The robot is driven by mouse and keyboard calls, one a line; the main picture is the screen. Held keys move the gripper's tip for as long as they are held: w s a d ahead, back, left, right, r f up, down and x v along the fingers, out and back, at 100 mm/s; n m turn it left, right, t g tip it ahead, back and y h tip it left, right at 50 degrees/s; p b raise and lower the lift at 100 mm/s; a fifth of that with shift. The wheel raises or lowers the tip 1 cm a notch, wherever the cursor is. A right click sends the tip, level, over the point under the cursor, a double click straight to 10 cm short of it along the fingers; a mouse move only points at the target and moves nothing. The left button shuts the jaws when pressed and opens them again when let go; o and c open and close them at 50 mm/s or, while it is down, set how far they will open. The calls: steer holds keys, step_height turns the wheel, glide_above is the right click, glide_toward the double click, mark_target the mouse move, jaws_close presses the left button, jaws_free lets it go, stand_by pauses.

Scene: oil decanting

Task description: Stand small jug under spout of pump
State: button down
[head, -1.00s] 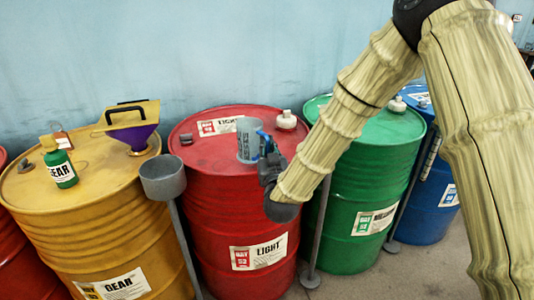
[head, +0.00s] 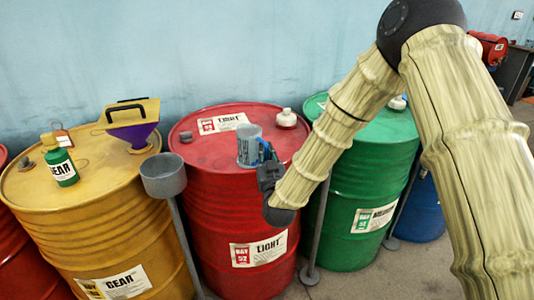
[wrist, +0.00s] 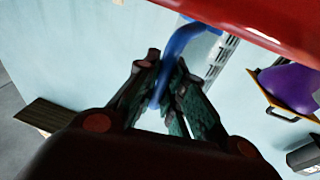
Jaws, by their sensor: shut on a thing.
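The small jug (head: 249,147) is grey with dark markings and has a blue handle. It is over the red LIGHT drum's top, roughly upright; I cannot tell whether its base touches the lid. My gripper (head: 266,158) is at the jug's right side, shut on the handle. In the wrist view the blue handle (wrist: 178,45) passes between my gripper's fingers (wrist: 167,92), with part of the jug's marked wall (wrist: 217,58) beyond. I cannot make out a pump or spout in either view.
The red drum (head: 222,215) has a white-capped fitting (head: 287,118) on top. A grey cup on a post (head: 163,176) stands in front left. The yellow drum (head: 90,235) carries a green bottle (head: 60,160) and a purple funnel (head: 134,132). A green drum (head: 372,175) stands at right.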

steer(key=c, duration=1.5)
jaws_free()
steer(key=shift+r, duration=0.15)
steer(key=b+v, duration=0.1)
steer(key=v, duration=1.1)
